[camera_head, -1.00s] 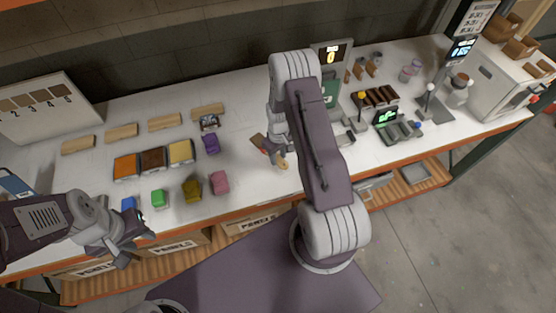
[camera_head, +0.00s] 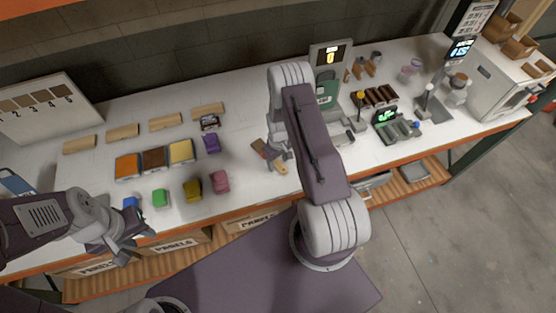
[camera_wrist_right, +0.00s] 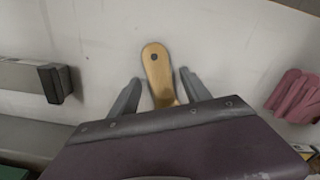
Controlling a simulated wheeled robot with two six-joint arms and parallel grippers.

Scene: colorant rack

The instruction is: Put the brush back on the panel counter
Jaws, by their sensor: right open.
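The brush lies on the white counter (camera_head: 240,135), partly covered by my right gripper in the head view. Its tan wooden handle (camera_head: 281,168) points toward the counter's front edge, and a dark brown part (camera_head: 258,147) shows on the other side. In the right wrist view the rounded handle end (camera_wrist_right: 156,66), with a dark hole, lies between the two fingers with a gap on each side. My right gripper (camera_wrist_right: 160,92) is open around the handle; it also shows in the head view (camera_head: 274,157). My left gripper (camera_head: 137,248) is open and empty at the counter's front left edge.
Orange, brown and yellow trays (camera_head: 153,160) and several coloured blocks (camera_head: 192,189) are left of the brush. Pink shows at the right of the wrist view (camera_wrist_right: 296,96). A dispenser (camera_head: 328,85) and dark racks (camera_head: 380,98) stand to the right.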

